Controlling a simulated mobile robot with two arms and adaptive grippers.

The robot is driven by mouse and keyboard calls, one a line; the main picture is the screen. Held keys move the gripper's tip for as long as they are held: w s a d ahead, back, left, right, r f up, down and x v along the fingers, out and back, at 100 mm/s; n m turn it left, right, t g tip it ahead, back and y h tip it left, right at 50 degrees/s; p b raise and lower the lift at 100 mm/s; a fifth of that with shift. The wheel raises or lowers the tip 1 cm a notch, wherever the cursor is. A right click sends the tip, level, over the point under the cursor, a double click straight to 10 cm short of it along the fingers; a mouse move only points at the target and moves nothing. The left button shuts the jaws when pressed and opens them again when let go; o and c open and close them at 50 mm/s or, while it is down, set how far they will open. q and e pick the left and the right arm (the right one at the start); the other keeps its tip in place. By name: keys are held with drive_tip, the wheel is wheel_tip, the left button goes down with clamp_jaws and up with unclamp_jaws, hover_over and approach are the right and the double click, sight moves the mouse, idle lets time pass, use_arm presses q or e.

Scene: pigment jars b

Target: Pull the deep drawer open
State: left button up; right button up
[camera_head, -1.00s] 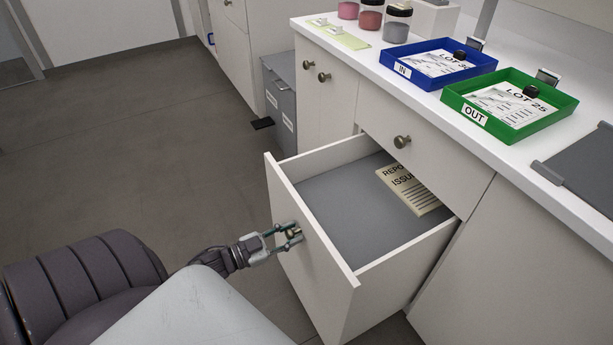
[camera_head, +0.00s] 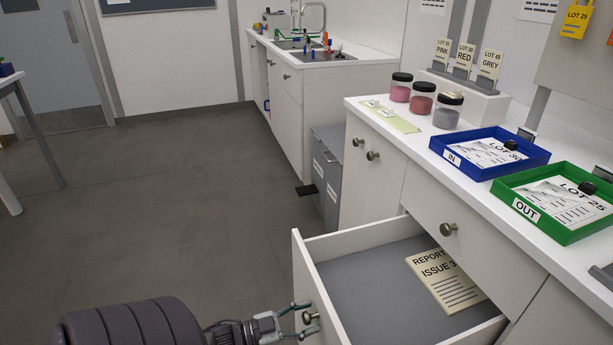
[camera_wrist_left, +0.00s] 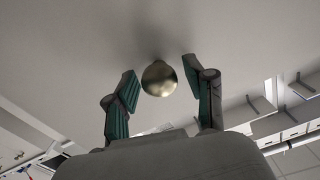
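The deep drawer (camera_head: 336,240) stands pulled well out of the white cabinet, with its grey floor showing. A booklet marked "REPORT ISSUE" (camera_head: 445,281) lies inside it. The round metal knob (camera_head: 310,317) is on the drawer's front panel. My left gripper (camera_head: 303,321) is at the knob, with its fingers apart above and below it. In the left wrist view the knob (camera_wrist_left: 159,78) sits between the two green-padded fingertips (camera_wrist_left: 160,82), with a narrow gap on each side. My right gripper is in neither view.
The counter above holds a blue IN tray (camera_head: 447,161), a green OUT tray (camera_head: 502,201) and pigment jars (camera_head: 421,101). A grey bin (camera_head: 327,170) stands beyond.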

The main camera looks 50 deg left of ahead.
use_arm(q)
drive_tip(key=v, duration=1.2)
drive_tip(key=shift+f, duration=0.2)
idle(0.4)
